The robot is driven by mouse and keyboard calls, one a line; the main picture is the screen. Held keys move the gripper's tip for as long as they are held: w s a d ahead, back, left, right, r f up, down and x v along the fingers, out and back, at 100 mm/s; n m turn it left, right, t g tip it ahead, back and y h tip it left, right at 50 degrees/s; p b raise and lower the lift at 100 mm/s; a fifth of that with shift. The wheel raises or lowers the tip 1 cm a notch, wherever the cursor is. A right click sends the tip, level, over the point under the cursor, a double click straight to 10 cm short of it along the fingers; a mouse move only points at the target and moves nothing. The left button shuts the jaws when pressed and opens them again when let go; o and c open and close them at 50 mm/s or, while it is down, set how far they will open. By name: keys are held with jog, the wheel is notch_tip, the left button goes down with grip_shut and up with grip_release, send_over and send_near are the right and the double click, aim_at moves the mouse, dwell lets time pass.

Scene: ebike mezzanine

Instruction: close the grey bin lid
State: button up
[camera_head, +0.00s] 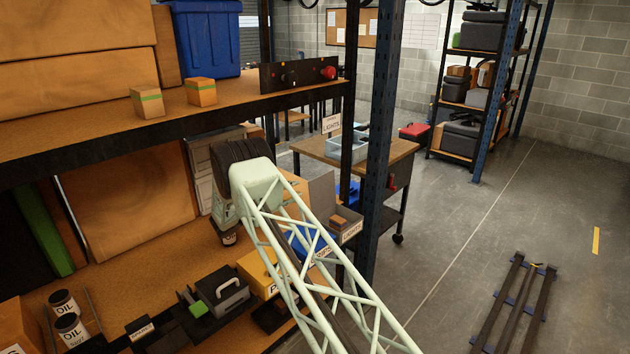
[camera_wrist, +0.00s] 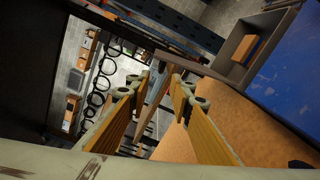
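In the head view my pale green arm hides the gripper.
A blue bin (camera_wrist: 292,65) stands beside the grey one. A yellow bin (camera_head: 258,272) and a grey toolbox (camera_head: 221,293) are further left. A blue upright post (camera_head: 376,150) stands close right of the grey bin. The upper shelf (camera_head: 60,142) is overhead.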

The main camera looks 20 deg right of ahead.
aim_at(316, 179)
jog(key=shift+w+f, duration=0.1)
jog(key=shift+f, duration=0.1)
dwell(0.4)
jog(key=shift+b+x, duration=0.5)
jog(key=shift+x, duration=6.3)
jog(key=shift+w, duration=0.1)
jog(key=shift+c, duration=0.5)
grip_shut()
